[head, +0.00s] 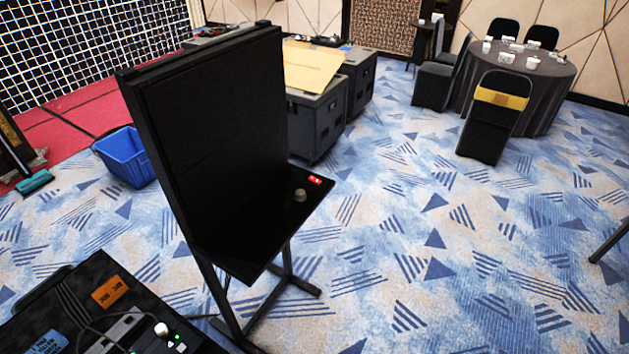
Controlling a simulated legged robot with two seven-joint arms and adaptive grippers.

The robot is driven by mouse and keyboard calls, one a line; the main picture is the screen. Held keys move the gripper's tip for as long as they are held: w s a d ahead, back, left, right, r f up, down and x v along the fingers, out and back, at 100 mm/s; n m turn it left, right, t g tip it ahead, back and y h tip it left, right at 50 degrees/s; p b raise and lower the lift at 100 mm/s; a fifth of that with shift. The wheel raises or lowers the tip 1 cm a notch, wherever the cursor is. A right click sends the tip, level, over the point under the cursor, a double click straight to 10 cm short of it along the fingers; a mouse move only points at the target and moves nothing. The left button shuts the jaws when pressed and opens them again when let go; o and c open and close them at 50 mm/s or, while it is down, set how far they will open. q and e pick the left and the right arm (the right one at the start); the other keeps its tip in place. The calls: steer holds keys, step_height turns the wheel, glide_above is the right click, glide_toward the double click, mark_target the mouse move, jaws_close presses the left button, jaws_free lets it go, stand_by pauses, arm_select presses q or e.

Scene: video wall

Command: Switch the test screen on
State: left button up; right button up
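The test screen (215,130) is a tall dark panel on a black stand, left of the middle in the head view. Its face is black and shows no picture. A flat black shelf (268,232) juts out at its lower front. On the shelf are a round grey knob (300,195) and a small red lit piece (315,180) with white marks too small to read. Neither of my grippers shows in this view.
A blue bin (122,158) and grey road cases (318,120) stand behind the screen. A round table (535,75) with chairs is far right.

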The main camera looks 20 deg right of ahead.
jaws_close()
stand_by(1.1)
